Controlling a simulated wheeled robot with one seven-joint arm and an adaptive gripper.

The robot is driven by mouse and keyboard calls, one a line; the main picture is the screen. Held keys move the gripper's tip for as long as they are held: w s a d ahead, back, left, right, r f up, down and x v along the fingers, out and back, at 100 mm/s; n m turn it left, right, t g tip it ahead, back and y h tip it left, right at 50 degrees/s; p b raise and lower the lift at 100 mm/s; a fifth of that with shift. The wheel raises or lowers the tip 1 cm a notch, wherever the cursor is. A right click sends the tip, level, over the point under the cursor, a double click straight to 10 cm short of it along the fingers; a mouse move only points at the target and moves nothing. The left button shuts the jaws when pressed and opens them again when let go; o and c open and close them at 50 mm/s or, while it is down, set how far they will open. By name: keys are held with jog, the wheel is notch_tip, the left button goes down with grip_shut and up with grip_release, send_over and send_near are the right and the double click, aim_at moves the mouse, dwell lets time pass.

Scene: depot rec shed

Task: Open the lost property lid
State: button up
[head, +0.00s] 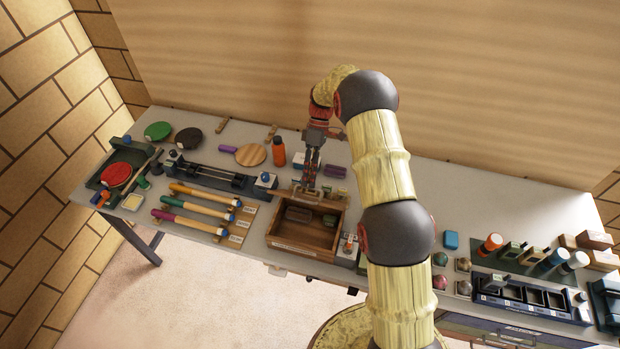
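The lost property box (337,243) is a wooden box near the table's front edge, with a white label strip along its front. Its inside is in view, with a dark brown block (298,214) and a small green item in it. A lighter wooden piece, seemingly the lid (290,196), stands at the box's rear edge, seen nearly edge-on. My gripper (309,187) points down at this rear edge, at or just behind the wooden piece. Whether it touches the piece, and how far its fingers are apart, is too small to tell.
Padded-handled bats or rods (190,222) lie left of the box. An orange bottle (279,151) and a round wooden paddle (251,155) stand or lie behind it. A dark divided tray (528,297) is at right.

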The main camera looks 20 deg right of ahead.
jog(key=shift+o, duration=0.8)
jog(key=shift+w+f, duration=0.1)
jog(key=shift+w, duration=0.05)
jog(key=v, duration=1.2)
jog(key=shift+c, duration=0.3)
